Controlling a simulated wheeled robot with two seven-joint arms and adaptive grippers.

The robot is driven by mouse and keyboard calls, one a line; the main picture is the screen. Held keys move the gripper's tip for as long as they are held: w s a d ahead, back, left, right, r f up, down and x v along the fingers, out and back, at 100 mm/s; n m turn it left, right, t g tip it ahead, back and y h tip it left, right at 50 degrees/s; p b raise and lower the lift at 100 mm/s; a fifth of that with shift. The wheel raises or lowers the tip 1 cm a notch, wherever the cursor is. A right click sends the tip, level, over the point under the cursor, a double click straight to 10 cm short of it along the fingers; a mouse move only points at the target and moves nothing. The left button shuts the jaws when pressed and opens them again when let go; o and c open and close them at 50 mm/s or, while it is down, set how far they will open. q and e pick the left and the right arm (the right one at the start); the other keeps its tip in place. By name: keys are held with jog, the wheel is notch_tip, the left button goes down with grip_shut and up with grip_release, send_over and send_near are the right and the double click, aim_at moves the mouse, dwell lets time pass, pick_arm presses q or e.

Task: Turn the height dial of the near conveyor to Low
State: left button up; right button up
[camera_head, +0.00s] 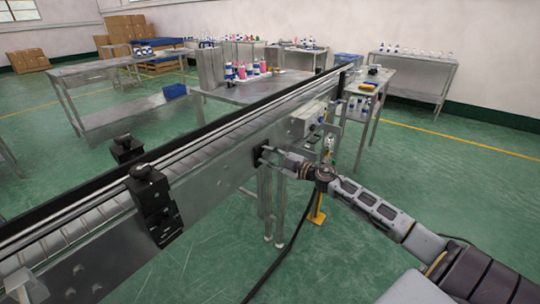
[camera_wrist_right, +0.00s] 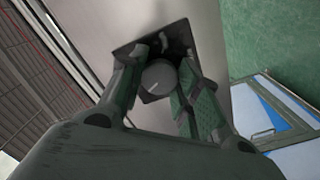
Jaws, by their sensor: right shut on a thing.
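The near conveyor (camera_head: 225,165) runs diagonally from the lower left to the back. Its height dial (camera_wrist_right: 158,78) is a round grey knob with a pale pointer line, on a dark square plate (camera_wrist_right: 150,48) on the conveyor's side. My right gripper (camera_wrist_right: 160,72) has its fingers around the dial, one on each side, and is shut on it. In the head view the right gripper (camera_head: 268,157) reaches the conveyor's side face from the right and covers the dial. The setting marks on the plate cannot be read.
A metal table (camera_head: 240,92) with bottles stands behind the conveyor. A black cable (camera_head: 285,255) hangs below my right arm. Green floor (camera_head: 440,180) lies open at the right.

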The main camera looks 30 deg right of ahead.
jog(key=shift+n+p, duration=0.3)
jog(key=shift+n, duration=1.8)
jog(key=n, duration=0.2)
jog(key=shift+n+p, duration=0.35)
jog(key=shift+n, duration=0.05)
pick_arm(q)
notch_tip(320, 180, down, 4)
jog(key=a, duration=0.1)
pick_arm(e)
jog(key=shift+n, duration=1.5)
jog(key=n, duration=0.2)
jog(key=shift+f+n+b, duration=0.1)
jog(key=shift+n+b, duration=0.2)
jog(key=shift+b, duration=0.1)
jog(key=shift+n, duration=0.8)
jog(key=n+b, duration=0.1)
jog(key=n, duration=0.2)
jog(key=shift+a+b, duration=0.1)
jog(key=shift+b, duration=0.2)
pick_arm(q)
jog(key=r, duration=0.2)
jog(key=d+r, duration=0.1)
jog(key=r, duration=0.2)
jog(key=shift+w+d+r, duration=0.1)
jog(key=shift+w+d, duration=0.1)
pick_arm(e)
jog(key=shift+n, duration=0.8)
pick_arm(q)
jog(key=shift+w+r, duration=0.15)
jog(key=shift+r, duration=0.15)
